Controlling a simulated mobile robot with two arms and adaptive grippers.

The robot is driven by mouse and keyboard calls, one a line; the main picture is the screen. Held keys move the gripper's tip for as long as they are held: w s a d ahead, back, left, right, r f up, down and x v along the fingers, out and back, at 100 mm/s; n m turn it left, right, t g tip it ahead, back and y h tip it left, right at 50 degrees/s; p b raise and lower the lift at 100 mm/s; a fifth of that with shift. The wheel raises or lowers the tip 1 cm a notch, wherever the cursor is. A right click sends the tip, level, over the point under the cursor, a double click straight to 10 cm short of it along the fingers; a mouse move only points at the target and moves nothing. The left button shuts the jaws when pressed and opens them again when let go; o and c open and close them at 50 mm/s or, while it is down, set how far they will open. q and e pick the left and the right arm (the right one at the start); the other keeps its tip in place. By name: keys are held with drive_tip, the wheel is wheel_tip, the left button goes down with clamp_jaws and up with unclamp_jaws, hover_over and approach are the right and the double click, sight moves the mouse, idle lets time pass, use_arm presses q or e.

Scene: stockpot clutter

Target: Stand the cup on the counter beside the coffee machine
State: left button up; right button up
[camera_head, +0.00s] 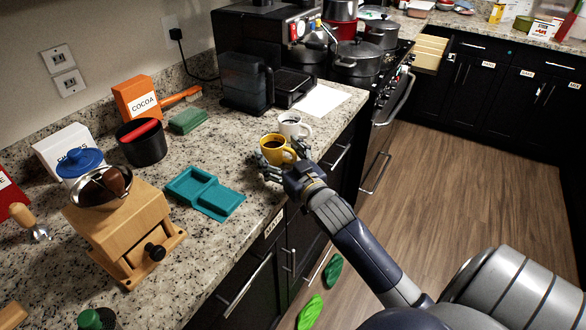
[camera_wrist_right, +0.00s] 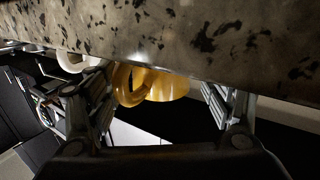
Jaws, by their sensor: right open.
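A yellow cup (camera_head: 275,149) with dark liquid in it stands upright on the counter (camera_head: 225,160) near its front edge. A white cup (camera_head: 293,125), also with dark liquid, stands just behind it. The black coffee machine (camera_head: 262,40) is further back against the wall. My right gripper (camera_head: 281,166) is open at the near side of the yellow cup, with its fingers spread to either side. In the right wrist view the yellow cup (camera_wrist_right: 152,84) shows between the open fingers, its handle towards the left finger. I cannot tell whether they touch it. My left gripper is not in view.
A white paper (camera_head: 322,99) lies in front of the coffee machine. A teal tray (camera_head: 205,191), a wooden grinder (camera_head: 122,232), a black canister (camera_head: 141,142) and a green sponge (camera_head: 188,121) stand to the left. Pots (camera_head: 357,58) crowd the stove. Bare counter lies left of the cups.

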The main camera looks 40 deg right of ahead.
drive_tip(key=s+a, duration=0.1)
drive_tip(key=s, duration=0.8)
drive_tip(key=shift+s+b, duration=0.2)
drive_tip(key=shift+b, duration=0.25)
drive_tip(key=shift+a, duration=0.1)
